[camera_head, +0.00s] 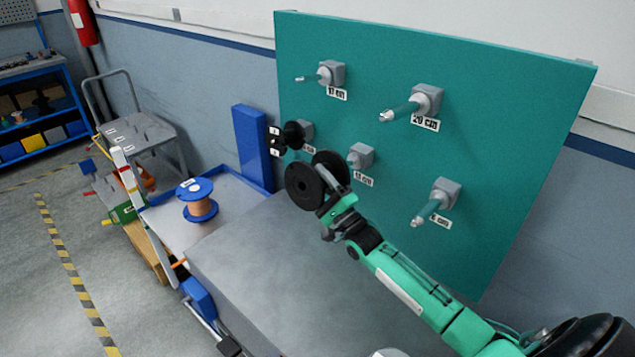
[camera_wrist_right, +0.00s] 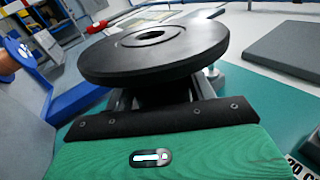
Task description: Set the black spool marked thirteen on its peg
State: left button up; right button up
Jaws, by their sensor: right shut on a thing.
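The black spool (camera_head: 303,188) is held in the air in front of the teal board, its round flanges facing partly toward the head camera. My right gripper (camera_head: 335,192) is shut on it between the flanges. In the right wrist view, the spool's near flange and centre hole (camera_wrist_right: 152,38) show above the gripper, and the flange hides much of the fingers. A short grey peg (camera_head: 361,155) is just right of the spool and apart from it; its label (camera_head: 362,180) seems to read 13 cm, though small. My left gripper is not in view.
The teal board (camera_head: 480,130) carries other pegs: upper left (camera_head: 327,74), upper right (camera_head: 424,100) and lower right (camera_head: 440,200). Another black piece (camera_head: 292,133) sits on the left mount, close to the held spool. A blue-flanged copper spool (camera_head: 199,205) stands left on a tray. The grey tabletop (camera_head: 265,265) is clear.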

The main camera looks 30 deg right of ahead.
aim_at(333, 174)
jog(key=shift+d, duration=0.15)
dwell(0.5)
jog(key=shift+w+d+f+b, duration=0.1)
jog(key=shift+w+d+b, duration=0.15)
jog(key=shift+d+b, duration=0.35)
jog(key=shift+w+d+f+b, duration=0.1)
jog(key=shift+w+d+b, duration=0.2)
jog(key=shift+d, duration=0.4)
jog(key=shift+d, duration=0.15)
dwell(0.3)
jog(key=shift+w+d+f+b, duration=0.1)
jog(key=shift+w+d+b, duration=0.15)
jog(key=shift+d+b, duration=0.4)
jog(key=shift+w+d+f+b, duration=0.1)
jog(key=shift+w+d+b, duration=0.1)
jog(key=shift+d+b, duration=0.35)
dwell(0.4)
jog(key=shift+d, duration=0.25)
jog(key=shift+w+d+f+b, duration=0.1)
jog(key=shift+w+d+b, duration=0.15)
jog(key=shift+d+b, duration=0.35)
jog(key=shift+w+d+f+b, duration=0.1)
jog(key=shift+w+d+b, duration=0.15)
jog(key=shift+d+b, duration=0.3)
